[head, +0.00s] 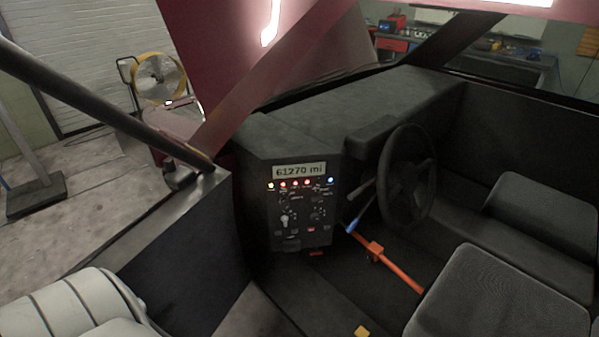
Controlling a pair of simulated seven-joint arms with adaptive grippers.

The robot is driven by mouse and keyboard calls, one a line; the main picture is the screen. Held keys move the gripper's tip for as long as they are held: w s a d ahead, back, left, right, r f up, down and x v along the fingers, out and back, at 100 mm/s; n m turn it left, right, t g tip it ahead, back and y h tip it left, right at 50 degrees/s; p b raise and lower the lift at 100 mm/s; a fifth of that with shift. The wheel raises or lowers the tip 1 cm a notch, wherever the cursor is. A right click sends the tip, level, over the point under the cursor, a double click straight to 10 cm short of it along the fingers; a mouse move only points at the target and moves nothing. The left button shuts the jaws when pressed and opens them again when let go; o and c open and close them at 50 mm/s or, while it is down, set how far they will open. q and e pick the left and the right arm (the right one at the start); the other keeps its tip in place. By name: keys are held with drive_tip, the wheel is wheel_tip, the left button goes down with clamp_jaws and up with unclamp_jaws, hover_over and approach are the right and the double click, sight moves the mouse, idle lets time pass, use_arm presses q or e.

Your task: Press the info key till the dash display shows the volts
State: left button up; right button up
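The dash display (299,171) is a pale lit strip at the top of a dark control panel (303,238), left of the steering wheel. It reads "61270 mi", a distance and not volts. A row of small lights (295,183) glows below it: yellowish and red ones, with a blue one at the right end. Knobs and small keys sit lower on the panel. Their labels are too small to read, so I cannot tell which is the info key. Neither of my grippers is in view, and nothing touches the panel.
A steering wheel (407,177) stands right of the panel. An orange bar with a blue end (398,270) slants up towards the panel's right side. Dark seats (497,295) fill the right. The open door (178,235) is at the left, with a yellow fan (160,78) beyond.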

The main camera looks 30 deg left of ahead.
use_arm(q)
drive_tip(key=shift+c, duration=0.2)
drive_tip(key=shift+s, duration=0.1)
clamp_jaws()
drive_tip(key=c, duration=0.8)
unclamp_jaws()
